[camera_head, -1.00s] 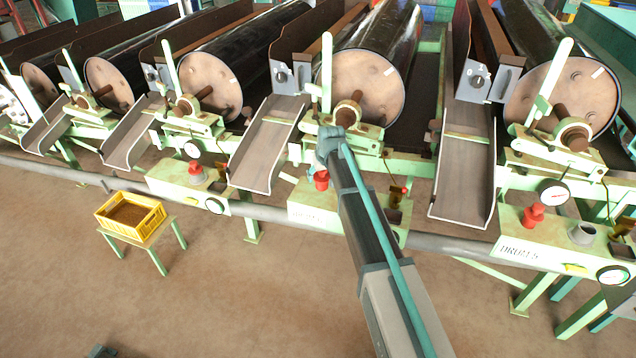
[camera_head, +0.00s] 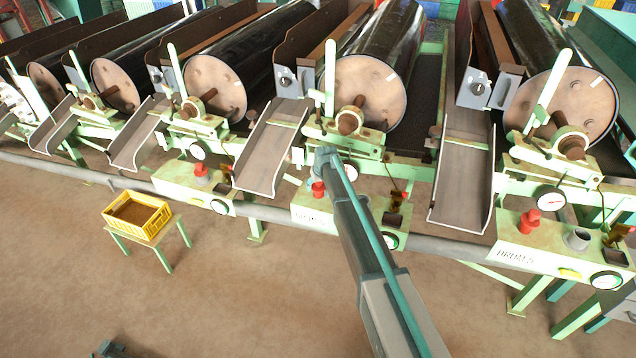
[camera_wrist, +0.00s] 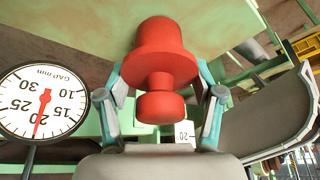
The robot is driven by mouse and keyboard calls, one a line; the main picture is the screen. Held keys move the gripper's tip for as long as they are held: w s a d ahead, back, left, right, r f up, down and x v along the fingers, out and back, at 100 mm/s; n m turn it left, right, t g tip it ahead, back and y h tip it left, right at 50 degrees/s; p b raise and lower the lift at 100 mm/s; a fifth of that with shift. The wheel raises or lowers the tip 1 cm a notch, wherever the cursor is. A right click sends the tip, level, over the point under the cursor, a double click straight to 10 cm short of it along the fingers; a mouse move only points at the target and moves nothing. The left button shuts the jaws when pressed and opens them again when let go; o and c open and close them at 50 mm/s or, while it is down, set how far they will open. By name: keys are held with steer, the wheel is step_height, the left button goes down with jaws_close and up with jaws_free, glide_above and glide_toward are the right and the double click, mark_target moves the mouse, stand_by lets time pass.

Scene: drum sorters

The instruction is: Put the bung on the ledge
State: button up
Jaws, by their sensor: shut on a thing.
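My gripper (camera_wrist: 160,100) is shut on the red bung (camera_wrist: 160,62), its two fingers on either side of the stepped body. The bung has a wide end, a narrow neck and a rounded knob facing the wrist camera. In the head view my gripper (camera_head: 322,162) is at the front of the middle drum sorter, with the red bung (camera_head: 318,190) just below it. The bung is close to the pale green ledge (camera_head: 312,215) on the front of that sorter. A green surface (camera_wrist: 210,25) lies behind it in the wrist view. I cannot tell whether they touch.
A round gap dial (camera_wrist: 42,102) stands close beside my gripper. A metal chute (camera_head: 270,150) is left of it, another (camera_head: 463,180) to the right. A grey pipe (camera_head: 440,246) runs along the front. A yellow crate (camera_head: 164,228) stands on a small table at left.

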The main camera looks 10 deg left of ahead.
steer(key=shift+f, duration=0.15)
steer(key=shift+f, duration=0.2)
steer(key=o, duration=1.2)
steer(key=shift+c, duration=0.2)
steer(key=shift+r, duration=0.1)
